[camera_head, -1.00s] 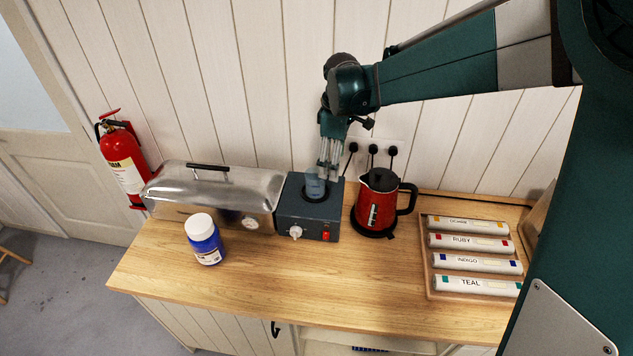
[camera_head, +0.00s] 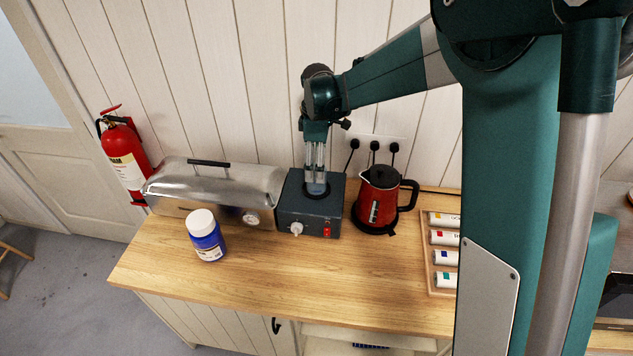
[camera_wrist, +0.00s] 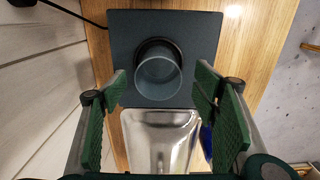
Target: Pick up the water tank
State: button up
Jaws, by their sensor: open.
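The water tank looks to be the small blue-grey, open-topped round cup (camera_head: 316,188) seated in the round collar on top of the dark box unit (camera_head: 295,215). In the wrist view the cup (camera_wrist: 158,82) is seen from above, with its rim facing the camera. My gripper (camera_head: 315,168) points down over it. In the wrist view my gripper (camera_wrist: 161,92) is open, with one green pad on each side of the cup and a gap on both sides. The cup's lower part is hidden in the collar.
A metal steamer box (camera_head: 225,185) stands left of the unit and a red kettle (camera_head: 377,198) stands close on its right. A blue bottle (camera_head: 205,238) stands in front. A tray of labelled tubes (camera_head: 432,285) is at right. The middle front of the wooden counter (camera_head: 300,285) is clear.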

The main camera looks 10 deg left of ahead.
jog(key=shift+f, duration=1.2)
jog(key=shift+f, duration=0.1)
jog(key=shift+w+a+f+p, duration=0.15)
jog(key=shift+f+p, duration=0.55)
jog(key=shift+f, duration=1.8)
jog(key=shift+c, duration=0.6)
jog(key=c, duration=0.9)
